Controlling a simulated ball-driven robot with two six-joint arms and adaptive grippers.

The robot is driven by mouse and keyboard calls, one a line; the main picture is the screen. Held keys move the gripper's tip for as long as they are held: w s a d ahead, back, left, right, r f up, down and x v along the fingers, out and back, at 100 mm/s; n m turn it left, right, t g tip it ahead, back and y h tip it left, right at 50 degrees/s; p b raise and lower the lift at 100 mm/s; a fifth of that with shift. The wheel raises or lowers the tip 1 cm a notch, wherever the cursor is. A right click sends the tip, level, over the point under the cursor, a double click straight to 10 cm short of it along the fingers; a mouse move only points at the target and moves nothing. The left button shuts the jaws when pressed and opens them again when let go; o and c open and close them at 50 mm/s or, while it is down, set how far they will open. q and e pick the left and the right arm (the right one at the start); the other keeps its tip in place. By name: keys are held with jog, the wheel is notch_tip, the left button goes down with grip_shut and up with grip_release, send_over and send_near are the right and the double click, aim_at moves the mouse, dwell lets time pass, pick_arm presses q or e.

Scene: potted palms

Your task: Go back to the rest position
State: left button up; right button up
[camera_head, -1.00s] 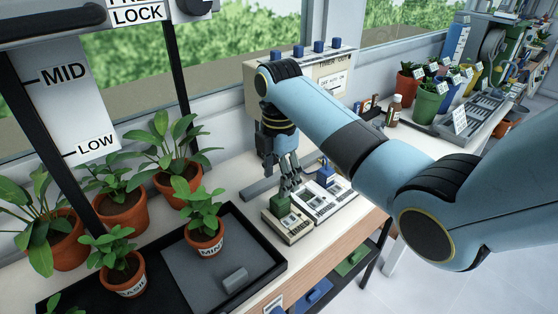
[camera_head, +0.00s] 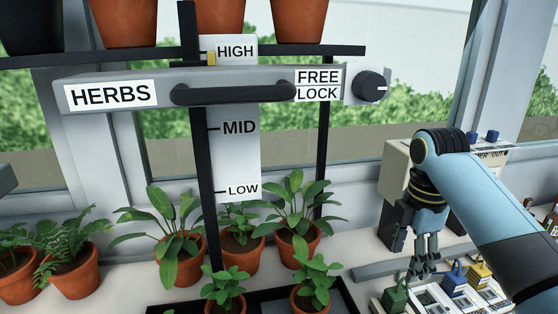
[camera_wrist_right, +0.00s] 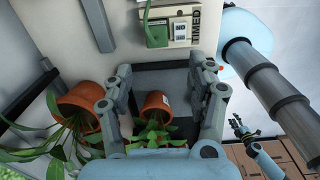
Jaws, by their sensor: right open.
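My right gripper (camera_head: 423,268) hangs from the blue arm at the right of the head view, fingers down, above the small devices with coloured handles. In the right wrist view its two fingers (camera_wrist_right: 163,66) are spread apart with nothing between them. A device with a green handle (camera_wrist_right: 157,33) and a "TIMED" label lies beyond the fingertips there; the green handle (camera_head: 394,299) also shows in the head view, apart from the gripper. A blue arm with a small dark gripper (camera_wrist_right: 239,124), seemingly my left, shows at the lower right of the wrist view; its jaws are too small to judge.
A grey bar labelled "HERBS" (camera_head: 112,93) with a black handle (camera_head: 235,95) crosses in front of the rack. Potted plants (camera_head: 178,245) stand below it. A beige box (camera_head: 397,160) stands behind my right gripper. A black tray (camera_head: 262,300) edges the bottom.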

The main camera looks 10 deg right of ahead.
jog(key=s+a+f+m+t, duration=0.25)
jog(key=s+m, duration=0.65)
jog(key=s, duration=0.5)
jog(key=s+r+m+t, duration=0.1)
jog(key=s+r+m, duration=0.3)
jog(key=s+m, duration=0.6)
notch_tip(320, 180, down, 32)
jog(key=s+d+r+n+g+b, duration=0.1)
jog(key=s+d+g+b, duration=0.15)
jog(key=b, duration=0.45)
jog(key=s+f+b, duration=0.5)
jog(key=s+f, duration=1.4)
jog(key=f, duration=0.5)
jog(key=shift+s+d+h, duration=0.25)
jog(key=shift+d+h, duration=0.05)
jog(key=shift+h, duration=0.1)
